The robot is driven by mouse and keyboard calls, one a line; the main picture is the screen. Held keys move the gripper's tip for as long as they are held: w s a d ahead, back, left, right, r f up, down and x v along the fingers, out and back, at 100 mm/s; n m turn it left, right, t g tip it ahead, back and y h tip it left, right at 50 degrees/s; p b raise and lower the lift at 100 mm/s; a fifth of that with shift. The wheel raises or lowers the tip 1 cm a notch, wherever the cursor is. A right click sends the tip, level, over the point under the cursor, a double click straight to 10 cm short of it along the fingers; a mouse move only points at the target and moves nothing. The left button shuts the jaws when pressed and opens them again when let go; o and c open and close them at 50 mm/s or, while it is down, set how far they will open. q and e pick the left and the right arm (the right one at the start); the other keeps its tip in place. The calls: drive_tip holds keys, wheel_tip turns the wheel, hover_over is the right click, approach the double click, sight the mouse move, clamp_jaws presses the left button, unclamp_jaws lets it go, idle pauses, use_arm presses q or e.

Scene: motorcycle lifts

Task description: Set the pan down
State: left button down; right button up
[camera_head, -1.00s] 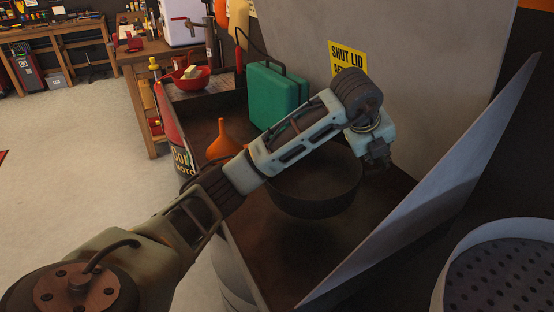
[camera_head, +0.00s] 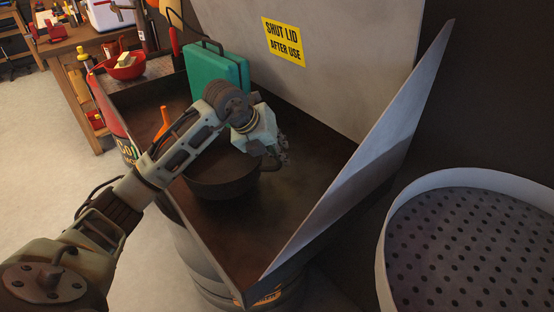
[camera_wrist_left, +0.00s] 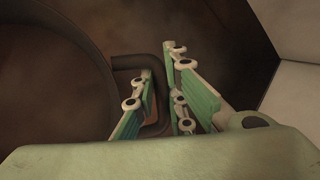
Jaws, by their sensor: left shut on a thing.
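A dark round pan (camera_head: 215,188) is inside the dark open basin (camera_head: 313,175), partly hidden behind my left forearm. My left gripper (camera_head: 279,157) reaches over the pan to its right side. In the left wrist view the fingers (camera_wrist_left: 162,88) are shut around the pan's dark bent handle (camera_wrist_left: 152,62), with the pan's curved wall (camera_wrist_left: 92,72) to the left. The pan looks about level. I cannot tell whether its underside touches the basin floor. My right gripper is not in view.
An orange funnel (camera_head: 163,122) and a green case (camera_head: 217,72) stand at the basin's far left. A red bowl (camera_head: 126,67) sits beyond. A slanted grey panel (camera_head: 370,165) bounds the right side, and a perforated round tub (camera_head: 470,245) stands beyond it. Basin floor right of the pan is clear.

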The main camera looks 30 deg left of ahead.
use_arm(q)
wheel_tip(320, 180, down, 3)
drive_tip(key=shift+f+p, duration=0.1)
drive_tip(key=shift+p, duration=0.45)
drive_tip(key=shift+a+f, duration=0.1)
drive_tip(key=shift+f, duration=0.35)
drive_tip(key=c, duration=1.8)
unclamp_jaws()
drive_tip(key=b+v, duration=0.2)
drive_tip(key=v, duration=1)
